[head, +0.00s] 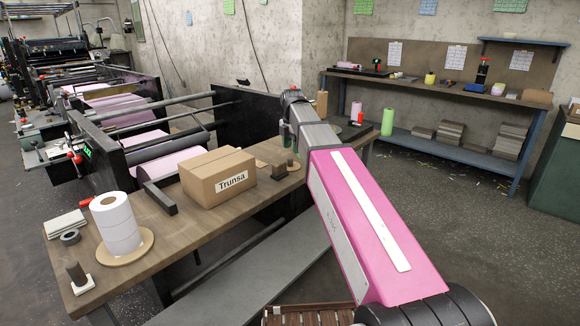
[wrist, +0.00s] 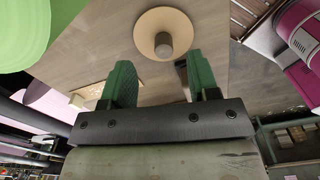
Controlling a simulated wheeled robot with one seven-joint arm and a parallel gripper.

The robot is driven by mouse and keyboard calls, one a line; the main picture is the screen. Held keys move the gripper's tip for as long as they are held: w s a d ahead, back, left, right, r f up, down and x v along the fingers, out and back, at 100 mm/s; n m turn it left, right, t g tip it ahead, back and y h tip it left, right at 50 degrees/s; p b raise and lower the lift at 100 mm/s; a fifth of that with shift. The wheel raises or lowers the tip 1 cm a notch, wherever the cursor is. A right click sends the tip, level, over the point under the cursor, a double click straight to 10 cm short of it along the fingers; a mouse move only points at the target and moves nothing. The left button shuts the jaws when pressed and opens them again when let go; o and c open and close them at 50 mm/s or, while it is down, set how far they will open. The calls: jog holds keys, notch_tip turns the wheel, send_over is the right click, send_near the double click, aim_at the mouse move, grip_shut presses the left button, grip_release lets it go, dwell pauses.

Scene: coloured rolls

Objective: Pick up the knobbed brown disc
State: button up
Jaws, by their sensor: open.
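The knobbed brown disc (wrist: 147,34) lies flat on the wooden table in the wrist view, a tan round plate with a grey upright knob (wrist: 164,44) at its middle. My gripper (wrist: 161,75) is open and empty, its two green fingers apart. The disc lies ahead of the fingertips, in line with the gap between them and not between the fingers.
A white roll (head: 116,225) stands on a tan base at the table's near left. A green roll (head: 387,121) stands beyond my arm. The table's front edge is close.

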aim_at(291, 159)
jog(key=f, duration=0.5)
jog(key=shift+s+a, duration=0.35)
jog(key=shift+s, duration=0.05)
jog(key=shift+f, duration=0.45)
jog(key=c, duration=1)
